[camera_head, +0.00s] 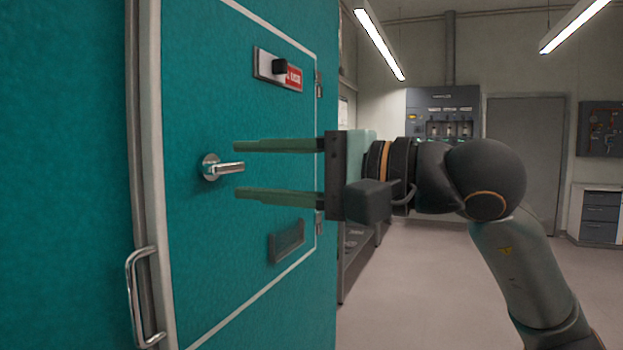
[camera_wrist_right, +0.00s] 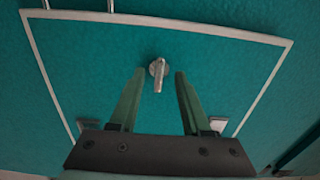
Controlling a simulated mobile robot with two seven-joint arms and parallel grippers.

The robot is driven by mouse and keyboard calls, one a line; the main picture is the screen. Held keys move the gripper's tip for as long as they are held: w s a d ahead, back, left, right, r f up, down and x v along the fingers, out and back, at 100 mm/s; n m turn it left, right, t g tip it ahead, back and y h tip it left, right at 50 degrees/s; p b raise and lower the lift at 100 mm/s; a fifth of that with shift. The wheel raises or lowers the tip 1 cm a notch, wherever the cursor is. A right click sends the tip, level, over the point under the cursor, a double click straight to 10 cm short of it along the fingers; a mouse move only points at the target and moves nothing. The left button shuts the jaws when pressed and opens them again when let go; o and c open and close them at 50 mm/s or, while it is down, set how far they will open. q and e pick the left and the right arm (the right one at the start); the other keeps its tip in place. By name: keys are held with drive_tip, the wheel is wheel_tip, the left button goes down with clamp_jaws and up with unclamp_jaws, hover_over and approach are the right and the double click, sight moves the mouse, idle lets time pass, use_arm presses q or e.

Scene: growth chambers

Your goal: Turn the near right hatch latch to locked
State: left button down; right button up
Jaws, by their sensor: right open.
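The hatch latch (camera_head: 224,168) is a silver lever on a round base, set in a teal hatch panel (camera_head: 205,260) outlined in white. Its lever points right, close to horizontal in the head view. My right gripper (camera_head: 237,169) is open, its two green fingers above and below the lever's tip level, apart from it as far as I can tell. In the right wrist view the latch (camera_wrist_right: 158,75) sits between and just beyond the fingertips of the gripper (camera_wrist_right: 160,72). A black slider with a red label (camera_head: 293,77) sits above the latch. My left gripper is not in view.
A silver pull handle (camera_head: 143,298) stands out from the left edge of the hatch. A recessed grip (camera_head: 287,241) lies below the latch. Grey floor (camera_head: 400,290) is open to the right. A control panel (camera_head: 443,112), a door (camera_head: 526,150) and drawers (camera_head: 600,215) stand at the back.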

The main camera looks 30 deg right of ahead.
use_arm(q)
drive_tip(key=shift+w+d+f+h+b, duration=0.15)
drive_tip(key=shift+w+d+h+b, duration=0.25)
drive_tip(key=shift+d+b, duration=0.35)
use_arm(e)
drive_tip(key=v, duration=0.8)
drive_tip(key=shift+s+d, duration=0.15)
drive_tip(key=shift+s, duration=0.05)
